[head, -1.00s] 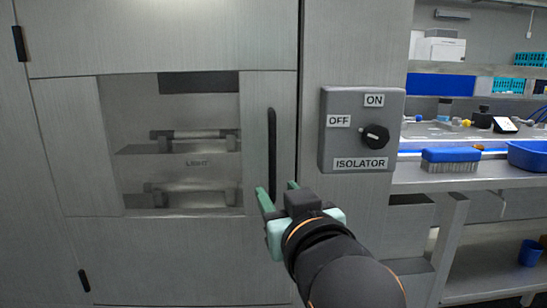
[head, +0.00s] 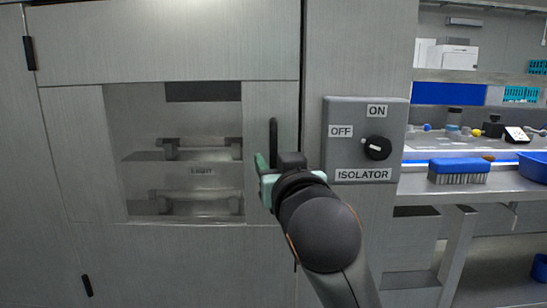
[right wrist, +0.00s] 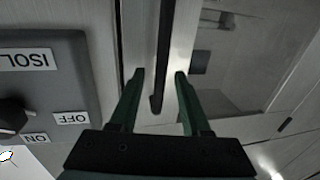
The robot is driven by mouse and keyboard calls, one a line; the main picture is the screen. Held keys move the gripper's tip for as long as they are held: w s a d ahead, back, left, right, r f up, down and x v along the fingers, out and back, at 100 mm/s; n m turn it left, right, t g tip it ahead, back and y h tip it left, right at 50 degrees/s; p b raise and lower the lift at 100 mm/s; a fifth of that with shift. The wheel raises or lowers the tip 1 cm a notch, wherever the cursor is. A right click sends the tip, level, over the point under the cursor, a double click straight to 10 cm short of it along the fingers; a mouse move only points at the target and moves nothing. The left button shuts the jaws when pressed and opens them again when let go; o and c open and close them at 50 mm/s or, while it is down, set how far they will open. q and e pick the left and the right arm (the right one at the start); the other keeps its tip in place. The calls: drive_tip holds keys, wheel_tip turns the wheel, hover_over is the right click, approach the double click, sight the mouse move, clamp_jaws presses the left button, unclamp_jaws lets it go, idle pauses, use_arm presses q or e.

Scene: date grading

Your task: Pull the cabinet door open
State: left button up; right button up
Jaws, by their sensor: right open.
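The cabinet door (head: 262,105) is grey metal with a window, hinges at its left and a black vertical bar handle (head: 273,135) near its right edge. It looks shut. My right gripper (head: 267,162) is at the lower part of the handle in the head view and hides its lower end. In the right wrist view, the open green fingers (right wrist: 159,75) stand on either side of the handle (right wrist: 162,55), with a gap on each side. The handle's end shows between them. My left gripper is not in view.
A grey isolator switch box (head: 365,140) sticks out from the panel just right of the handle, close to my right arm. Further right is a metal bench with a blue brush (head: 459,166) and a blue bowl (head: 534,165). Space in front of the window is clear.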

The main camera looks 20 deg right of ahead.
drive_tip(key=shift+w+d, duration=0.1)
drive_tip(key=shift+w, duration=0.6)
clamp_jaws()
idle(1.0)
